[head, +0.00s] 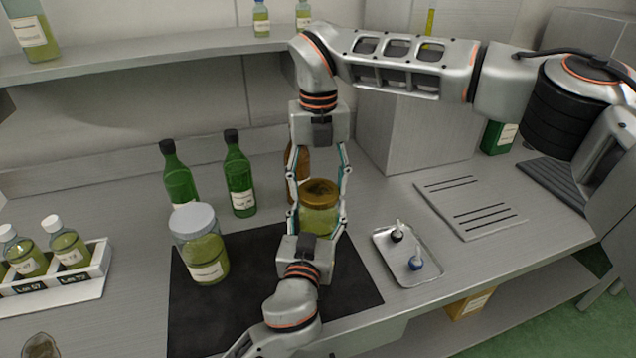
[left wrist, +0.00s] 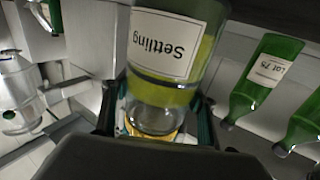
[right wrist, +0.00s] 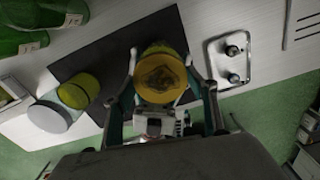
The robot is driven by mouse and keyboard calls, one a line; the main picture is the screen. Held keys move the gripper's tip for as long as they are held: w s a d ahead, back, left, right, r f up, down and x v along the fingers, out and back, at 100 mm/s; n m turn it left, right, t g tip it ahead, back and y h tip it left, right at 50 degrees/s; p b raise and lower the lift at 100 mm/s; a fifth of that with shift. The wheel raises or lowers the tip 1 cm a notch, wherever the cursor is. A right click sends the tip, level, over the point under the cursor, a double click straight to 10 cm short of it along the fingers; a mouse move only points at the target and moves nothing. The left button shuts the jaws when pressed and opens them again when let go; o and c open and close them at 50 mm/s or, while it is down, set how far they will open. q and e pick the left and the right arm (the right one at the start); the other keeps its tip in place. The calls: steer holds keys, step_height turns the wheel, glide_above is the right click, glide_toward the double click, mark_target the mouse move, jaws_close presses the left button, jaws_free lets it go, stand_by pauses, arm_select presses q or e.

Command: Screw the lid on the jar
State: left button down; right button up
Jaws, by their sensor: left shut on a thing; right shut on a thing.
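The jar (head: 318,219) holds yellow-green oil and stands upright over the dark mat; its base is hidden behind my left gripper. My left gripper (head: 317,226) is shut around the jar's sides. In the left wrist view, the jar (left wrist: 165,97) shows an upside-down "Settling" label. The gold-brown lid (head: 320,190) is at the jar's mouth, looking level. My right gripper (head: 319,184) comes down from above, its fingers shut on the lid's sides. The right wrist view shows the lid (right wrist: 160,77) from above between the fingers. I cannot tell how far it is threaded.
A second oil jar with a grey-white lid (head: 200,245) stands left on the dark mat (head: 245,320). Green bottles (head: 238,175) and a brown bottle (head: 290,165) stand behind. A small metal tray (head: 432,272) is right; a bottle rack (head: 88,285) is far left.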

steer(key=m, duration=0.3)
steer(key=shift+m, duration=0.4)
steer(key=m, duration=1.3)
steer(key=o, duration=1)
step_height(320, 180, up, 12)
steer(key=shift+s+r, duration=0.1)
